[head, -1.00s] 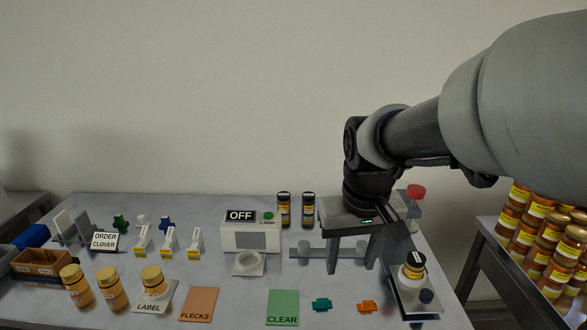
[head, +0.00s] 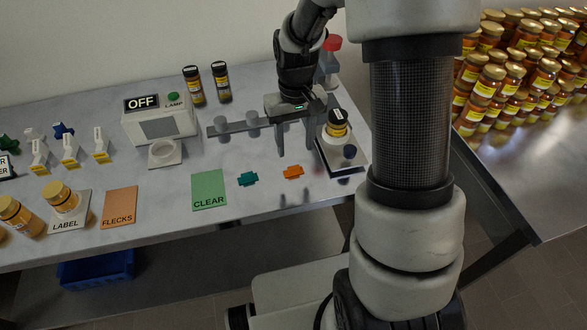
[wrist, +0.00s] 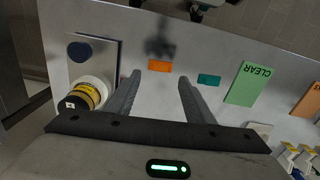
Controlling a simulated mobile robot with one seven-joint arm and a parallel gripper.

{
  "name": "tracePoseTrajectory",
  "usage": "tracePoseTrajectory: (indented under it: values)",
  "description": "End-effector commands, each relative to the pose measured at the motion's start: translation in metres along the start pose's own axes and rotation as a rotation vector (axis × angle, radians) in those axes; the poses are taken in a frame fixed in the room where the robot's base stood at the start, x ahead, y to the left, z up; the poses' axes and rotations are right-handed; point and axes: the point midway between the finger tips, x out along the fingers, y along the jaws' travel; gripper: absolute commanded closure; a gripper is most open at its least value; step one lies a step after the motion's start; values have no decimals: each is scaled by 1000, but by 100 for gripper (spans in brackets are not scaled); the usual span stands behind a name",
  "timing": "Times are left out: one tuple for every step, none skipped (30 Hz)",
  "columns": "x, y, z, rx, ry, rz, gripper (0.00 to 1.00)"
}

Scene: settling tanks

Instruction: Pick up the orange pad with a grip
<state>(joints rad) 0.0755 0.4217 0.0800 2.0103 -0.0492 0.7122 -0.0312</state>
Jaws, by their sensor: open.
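The orange pad (head: 293,172) lies flat on the grey table near its front edge, right of a teal pad (head: 248,179). In the wrist view the orange pad (wrist: 161,66) shows beyond and between my fingertips. The teal pad (wrist: 208,80) lies beside it. My gripper (head: 295,150) is open and empty, pointing down above the table, behind the orange pad in the head view. In the wrist view both fingers of my gripper (wrist: 158,78) are spread wide apart.
A dark-lidded jar (head: 337,124) stands on a white stand on a dark tray (head: 346,170), close right of my gripper. A green CLEAR card (head: 209,190) lies left of the pads. A grey bar with round posts (head: 215,130) and a red-capped bottle (head: 332,44) are behind.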

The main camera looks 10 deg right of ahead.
Motion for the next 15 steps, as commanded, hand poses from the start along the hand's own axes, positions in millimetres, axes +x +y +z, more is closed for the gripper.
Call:
tracePoseTrajectory:
  values:
    - [12,0,1,0,-5,0,52]
    - [17,0,1,0,-3,0,52]
    - [22,0,1,0,-3,0,52]
    - [26,0,0,0,-2,0,52]
    - [30,0,0,0,-2,1,52]
    - [33,0,0,-1,-2,1,52]
    - [35,0,0,-1,-1,1,52]
    - [36,0,0,-1,0,1,52]
    - [38,0,0,-1,0,1,52]
    - [39,0,0,-1,0,1,52]
    - [42,0,-1,-1,-1,1,52]
    - [46,0,-1,-1,-2,1,52]
    - [50,-1,-2,-1,-3,0,52]
    - [54,-1,-3,-1,-3,0,52]
    - [61,-2,-4,-1,-3,0,52]
